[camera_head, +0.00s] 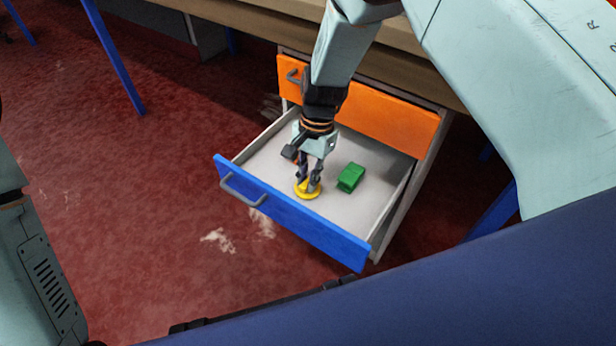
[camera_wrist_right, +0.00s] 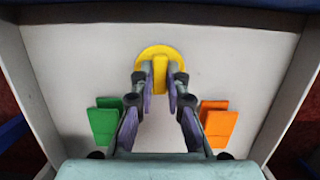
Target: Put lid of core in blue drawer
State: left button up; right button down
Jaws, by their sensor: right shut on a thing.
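The blue drawer (camera_head: 300,222) is pulled open below an orange drawer. My right gripper (camera_head: 308,184) reaches down into it and is shut on the yellow lid (camera_head: 305,194). In the right wrist view, the fingers of my right gripper (camera_wrist_right: 162,82) close on the raised grip of the round yellow lid (camera_wrist_right: 161,51). The lid is inside the drawer, close to its front panel; I cannot tell whether it touches the floor. My left gripper is not in view.
A green block (camera_head: 351,177) lies in the drawer right of my gripper. An orange block (camera_wrist_right: 219,124) lies on its other side, mostly hidden in the head view. The orange drawer (camera_head: 385,118) is shut. The drawer's white floor (camera_wrist_right: 240,60) has free room around the lid.

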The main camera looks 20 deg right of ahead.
jog(key=shift+f, duration=0.1)
jog(key=c, duration=1.4)
grip_release()
jog(key=shift+f, duration=0.1)
jog(key=shift+o, duration=0.2)
jog(key=p+v, duration=0.4)
jog(key=v, duration=0.8)
jog(key=shift+r+p, duration=0.25)
jog(key=shift+p, duration=0.15)
